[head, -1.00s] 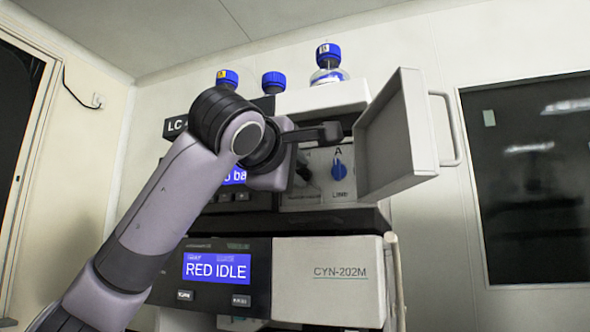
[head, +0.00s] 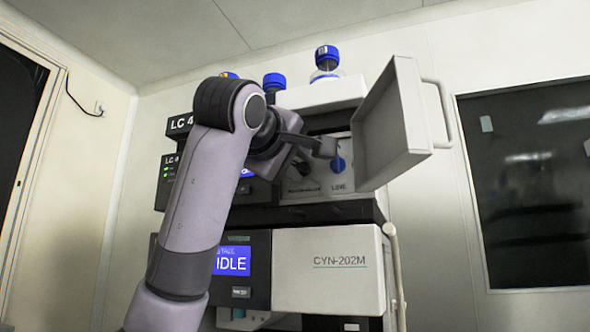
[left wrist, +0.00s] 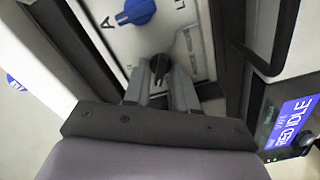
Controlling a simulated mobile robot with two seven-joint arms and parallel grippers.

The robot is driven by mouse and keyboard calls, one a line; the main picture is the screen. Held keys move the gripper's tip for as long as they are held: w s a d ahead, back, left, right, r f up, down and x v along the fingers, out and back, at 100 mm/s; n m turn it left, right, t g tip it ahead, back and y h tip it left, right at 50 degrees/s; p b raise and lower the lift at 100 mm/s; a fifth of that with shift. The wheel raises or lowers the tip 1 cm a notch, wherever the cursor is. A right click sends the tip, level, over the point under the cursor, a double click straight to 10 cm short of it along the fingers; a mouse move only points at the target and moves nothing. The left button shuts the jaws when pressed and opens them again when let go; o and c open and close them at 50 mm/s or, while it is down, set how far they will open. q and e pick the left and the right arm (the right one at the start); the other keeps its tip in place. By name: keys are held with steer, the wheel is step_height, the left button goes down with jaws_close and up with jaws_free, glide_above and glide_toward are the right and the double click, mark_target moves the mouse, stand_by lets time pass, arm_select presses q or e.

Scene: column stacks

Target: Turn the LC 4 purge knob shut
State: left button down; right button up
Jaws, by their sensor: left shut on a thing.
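The LC 4 unit (head: 172,172) stands behind my left arm, with its label at upper left. Its front compartment is open and shows a pale panel with a blue knob (head: 338,163), which also appears in the left wrist view (left wrist: 137,11). Below the blue knob in the wrist view is a black knob (left wrist: 159,66), which I take for the purge knob. My left gripper (left wrist: 160,77) is shut on this black knob, one finger on each side. My right gripper is not in view.
The open door (head: 392,128) with its handle stands out to the right of the panel, close to my wrist. Blue-capped bottles (head: 327,60) stand on top. A lower unit marked CYN-202M (head: 335,280) sits beneath. A dark window (head: 530,190) is at right.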

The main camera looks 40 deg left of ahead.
arm_select(q)
steer(key=m, duration=0.6)
steer(key=shift+w+d, duration=0.1)
steer(key=m, duration=0.5)
steer(key=shift+m, duration=0.4)
steer(key=c, duration=1.2)
jaws_free()
steer(key=shift+d, duration=0.1)
